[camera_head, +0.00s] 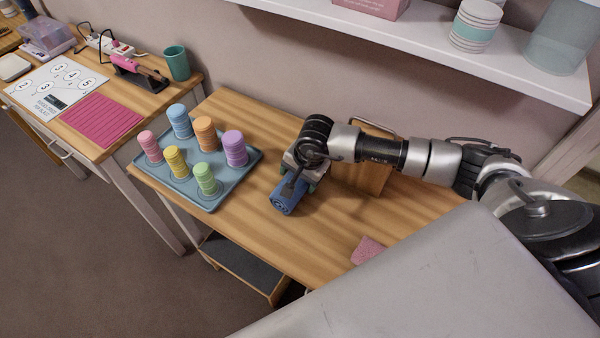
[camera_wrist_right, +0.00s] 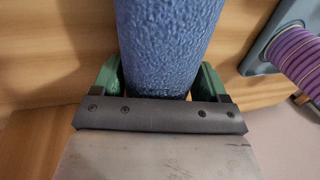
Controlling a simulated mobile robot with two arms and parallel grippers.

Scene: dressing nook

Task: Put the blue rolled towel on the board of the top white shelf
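The blue rolled towel (camera_head: 287,195) is at my right gripper (camera_head: 300,180), over the wooden table right of the tray. In the right wrist view the towel (camera_wrist_right: 168,45) runs between the green fingers of the gripper (camera_wrist_right: 160,85), which press close on both sides. The gripper is shut on it. Whether the towel's underside touches the table is hidden. A white shelf board (camera_head: 420,43) is on the wall at the upper right; whether another is above it is out of view. My left gripper is not in view.
A blue-grey tray (camera_head: 212,203) with several coloured rolls stands left of the gripper. A wooden box (camera_head: 362,178) is behind my right arm. The shelf holds a pink box (camera_head: 372,6), a striped stack (camera_head: 474,24) and a clear container (camera_head: 560,38), with free board between.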

